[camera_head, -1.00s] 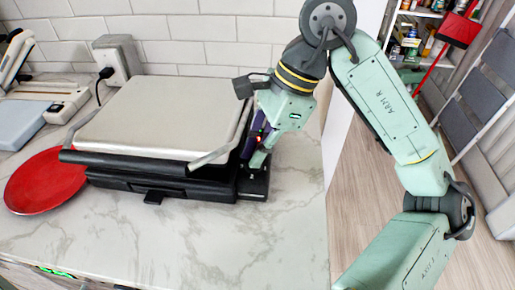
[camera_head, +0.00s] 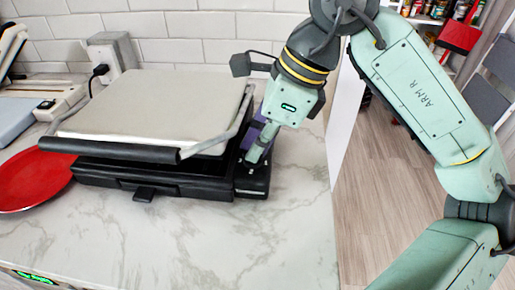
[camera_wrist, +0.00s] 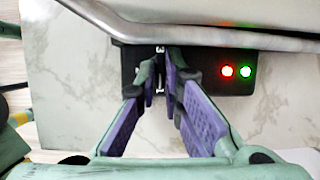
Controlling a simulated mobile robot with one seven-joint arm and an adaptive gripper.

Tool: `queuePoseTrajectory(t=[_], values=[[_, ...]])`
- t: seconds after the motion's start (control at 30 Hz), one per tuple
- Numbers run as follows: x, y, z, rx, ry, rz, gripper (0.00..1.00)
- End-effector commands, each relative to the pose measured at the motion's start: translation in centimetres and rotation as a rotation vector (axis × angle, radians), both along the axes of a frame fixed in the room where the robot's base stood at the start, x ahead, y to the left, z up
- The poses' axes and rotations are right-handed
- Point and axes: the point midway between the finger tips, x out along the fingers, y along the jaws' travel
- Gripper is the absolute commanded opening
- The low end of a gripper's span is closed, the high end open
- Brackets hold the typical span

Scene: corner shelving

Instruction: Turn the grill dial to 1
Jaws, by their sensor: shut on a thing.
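The grill (camera_head: 150,105) is a black press with a beige lid and a metal handle frame, and it stands on the counter. Its black control panel (camera_head: 252,185) is at the right side; in the wrist view the panel (camera_wrist: 205,82) runs across the top middle. My gripper (camera_head: 250,158) reaches down onto this panel. In the wrist view my gripper (camera_wrist: 160,75) has its purple-padded fingers closed together on the grill dial, which they mostly hide. White marks, seemingly a 3 above and a 1 below, show around the fingertips. The dial's exact setting cannot be made out.
A red light (camera_wrist: 228,71) and a green light (camera_wrist: 246,71) glow on the panel beside the fingers. The metal lid frame (camera_wrist: 200,38) passes close to the fingertips. A red plate (camera_head: 38,180) lies left of the grill. The marble counter in front is clear.

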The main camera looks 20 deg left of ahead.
Motion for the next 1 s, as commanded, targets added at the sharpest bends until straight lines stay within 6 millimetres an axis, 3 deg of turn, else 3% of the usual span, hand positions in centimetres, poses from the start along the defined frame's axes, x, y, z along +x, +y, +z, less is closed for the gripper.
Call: queuePoseTrajectory(t=[0.17,0.2,0.47,0.8,1.0], values=[[0.0,0.0,0.0,0.0,0.001,0.003,0.0],[0.0,0.0,0.0,0.0,0.001,0.003,0.1],[0.0,0.0,0.0,0.0,0.001,0.004,0.28],[0.0,-0.1,0.2,0.0,0.0,0.002,0.28],[0.3,-1.0,2.6,-0.001,-0.002,0.001,0.28]])
